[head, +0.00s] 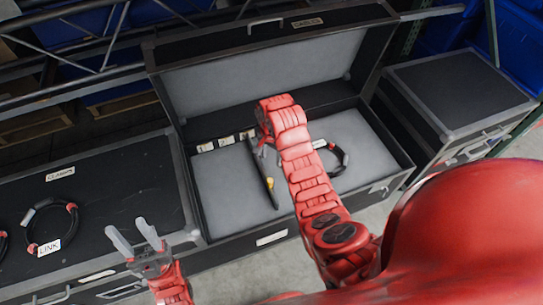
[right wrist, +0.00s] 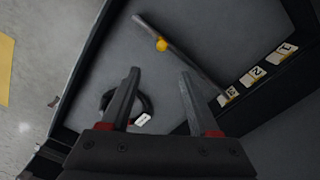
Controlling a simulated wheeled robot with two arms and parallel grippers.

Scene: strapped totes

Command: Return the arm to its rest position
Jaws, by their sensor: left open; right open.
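My right arm reaches over the open black case (head: 187,205), whose raised lid is labelled CABLES. My right gripper (head: 262,146) is partly hidden by its own wrist in the head view. In the right wrist view my right gripper (right wrist: 158,75) is open, with nothing between its fingers. A dark bar (head: 262,172) with a yellow knob lies across the grey case floor. It also shows in the right wrist view (right wrist: 190,60).
A black cable loop (head: 341,155) lies in the open case, right of the bar; it also shows in the right wrist view (right wrist: 148,104). Another loop (head: 27,232) tagged LINK lies on the closed left case (head: 110,190). A closed case (head: 455,90) stands at right.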

